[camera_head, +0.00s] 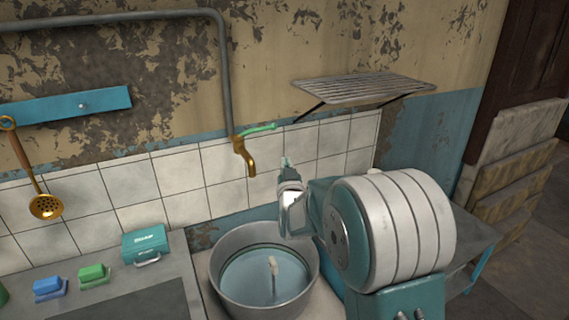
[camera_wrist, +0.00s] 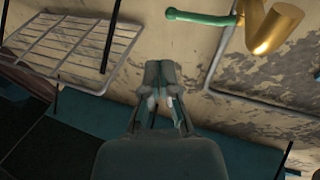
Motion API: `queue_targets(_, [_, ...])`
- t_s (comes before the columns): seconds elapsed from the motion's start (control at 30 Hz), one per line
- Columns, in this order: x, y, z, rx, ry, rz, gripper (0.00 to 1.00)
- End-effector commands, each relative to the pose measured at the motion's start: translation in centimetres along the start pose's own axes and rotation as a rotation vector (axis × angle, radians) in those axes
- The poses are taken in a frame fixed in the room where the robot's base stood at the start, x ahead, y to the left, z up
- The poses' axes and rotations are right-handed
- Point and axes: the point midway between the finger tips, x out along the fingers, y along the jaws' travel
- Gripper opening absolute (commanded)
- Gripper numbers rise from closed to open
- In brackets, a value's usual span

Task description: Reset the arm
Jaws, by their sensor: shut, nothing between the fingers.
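My arm rises at the right of the body camera view. My gripper (camera_head: 285,162) is raised above the right side of a round metal basin and points up toward the tiled wall. In the wrist view my gripper (camera_wrist: 165,75) shows with its fingers together and nothing between them. Part of the forearm is hidden behind the large white and teal joint in the body camera view.
The metal basin (camera_head: 226,292) holds liquid and a small pale object (camera_head: 273,267). A brass tap (camera_head: 243,156) with a green handle is on the wall. A wire shelf (camera_head: 361,89) juts out at upper right. A teal box (camera_head: 146,244) and sponges (camera_head: 93,274) sit at left.

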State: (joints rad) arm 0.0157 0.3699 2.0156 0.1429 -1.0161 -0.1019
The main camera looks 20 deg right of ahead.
Motion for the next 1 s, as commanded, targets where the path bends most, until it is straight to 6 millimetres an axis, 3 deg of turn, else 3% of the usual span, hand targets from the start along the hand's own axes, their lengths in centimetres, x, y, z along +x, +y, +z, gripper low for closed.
queue_targets(0.17, [-1.0, -0.2, -1.3, 0.006, -0.066, -0.018, 0.00])
queue_targets(0.47, [-8.1, -0.8, -4.3, 0.013, -0.403, -0.090, 0.00])
queue_targets(0.77, [-19.4, -0.4, -5.4, -0.006, -0.754, -0.137, 0.00])
queue_targets(1.0, [-30.2, 0.8, -5.3, -0.034, -1.034, -0.147, 0.00])
